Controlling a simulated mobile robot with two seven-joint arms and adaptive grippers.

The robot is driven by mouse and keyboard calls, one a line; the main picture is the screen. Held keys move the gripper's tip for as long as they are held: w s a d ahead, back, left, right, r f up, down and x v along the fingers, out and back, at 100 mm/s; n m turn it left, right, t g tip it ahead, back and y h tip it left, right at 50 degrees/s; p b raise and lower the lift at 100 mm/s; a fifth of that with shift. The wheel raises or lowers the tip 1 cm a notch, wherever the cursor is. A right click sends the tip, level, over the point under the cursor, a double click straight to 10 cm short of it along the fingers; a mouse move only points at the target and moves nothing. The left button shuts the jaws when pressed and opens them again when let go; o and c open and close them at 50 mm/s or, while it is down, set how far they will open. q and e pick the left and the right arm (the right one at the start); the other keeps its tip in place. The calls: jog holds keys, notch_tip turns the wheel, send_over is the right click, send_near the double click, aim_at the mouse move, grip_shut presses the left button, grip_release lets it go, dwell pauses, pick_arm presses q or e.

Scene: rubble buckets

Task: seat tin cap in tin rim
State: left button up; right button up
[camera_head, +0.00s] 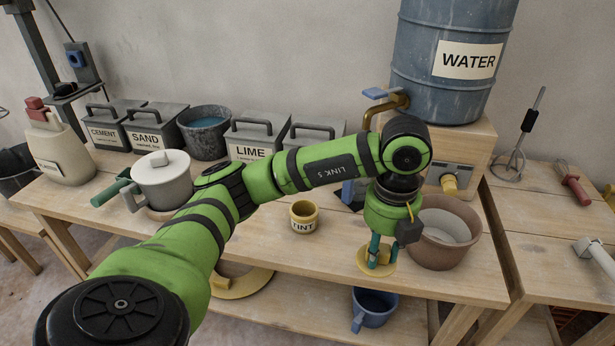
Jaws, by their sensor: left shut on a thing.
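The tint tin (303,217) is a small yellow pot with a TINT label, standing upright on the middle of the bench. Its round rim faces up and its mouth is uncovered. My left gripper (379,250) points down to the right of the tin, near the front of the bench. Its teal fingers are shut on the yellow tin cap (376,264), a flat round disc that lies level under the fingertips. The cap is apart from the tin. Whether it touches the bench top is hard to tell. My right gripper is not in view.
A brown bucket (446,238) stands close to the right of my left gripper. A blue WATER barrel (447,95) stands behind it. A white lidded pot (163,183) is at left, with lidded boxes (256,138) along the back. Bare bench lies between tin and cap.

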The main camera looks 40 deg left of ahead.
pick_arm(q)
jog(key=o, duration=0.4)
grip_shut()
